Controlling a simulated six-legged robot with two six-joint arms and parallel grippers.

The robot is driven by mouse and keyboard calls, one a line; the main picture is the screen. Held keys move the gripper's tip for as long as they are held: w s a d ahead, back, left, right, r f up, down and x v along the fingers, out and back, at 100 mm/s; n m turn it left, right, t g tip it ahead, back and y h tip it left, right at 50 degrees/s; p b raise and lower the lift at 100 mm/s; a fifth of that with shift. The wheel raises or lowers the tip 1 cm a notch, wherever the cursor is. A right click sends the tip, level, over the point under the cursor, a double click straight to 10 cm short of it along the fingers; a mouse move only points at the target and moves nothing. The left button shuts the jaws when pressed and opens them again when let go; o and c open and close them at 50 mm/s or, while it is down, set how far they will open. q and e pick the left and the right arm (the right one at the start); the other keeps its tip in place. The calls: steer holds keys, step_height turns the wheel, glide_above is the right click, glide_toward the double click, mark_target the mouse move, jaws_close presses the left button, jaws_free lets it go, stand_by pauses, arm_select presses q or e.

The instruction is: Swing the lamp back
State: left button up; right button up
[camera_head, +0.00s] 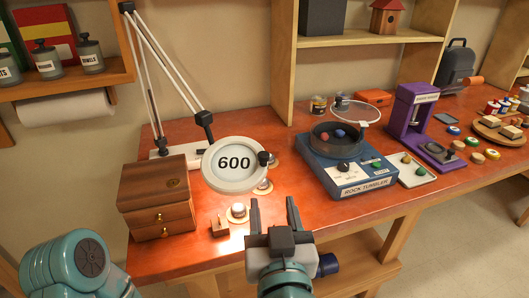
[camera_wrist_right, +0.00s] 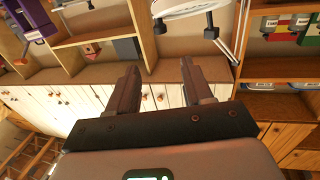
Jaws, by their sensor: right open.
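The lamp (camera_head: 234,185) is a white magnifier lamp with a round head on a jointed double-rod arm. Its head hangs over the table between a wooden drawer box and the rock tumbler, and "600" reads through its lens. A small dark knob sits on the head's right edge. Part of the ring-shaped head (camera_wrist_right: 192,10) shows at the top of the right wrist view. My right gripper (camera_head: 273,205) is open and empty, in front of the lamp head and to its lower right, apart from it in the picture. My left gripper is out of view; only a teal part of my arm shows at lower left.
The wooden drawer box (camera_head: 160,203) stands left of the lamp head. Small round pieces and a wooden block (camera_head: 219,228) lie under and before it. The blue rock tumbler (camera_head: 345,172) stands right. A shelf (camera_head: 65,87) with tins hangs upper left.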

mark_target(264, 157)
steer(key=w, duration=0.5)
steer(key=w+a+p, duration=0.1)
steer(key=w, duration=0.4)
steer(key=w+p, duration=0.1)
steer(key=w, duration=0.5)
steer(key=shift+a, duration=0.3)
steer(key=shift+w+f, duration=0.15)
steer(key=shift+w, duration=0.1)
jaws_close()
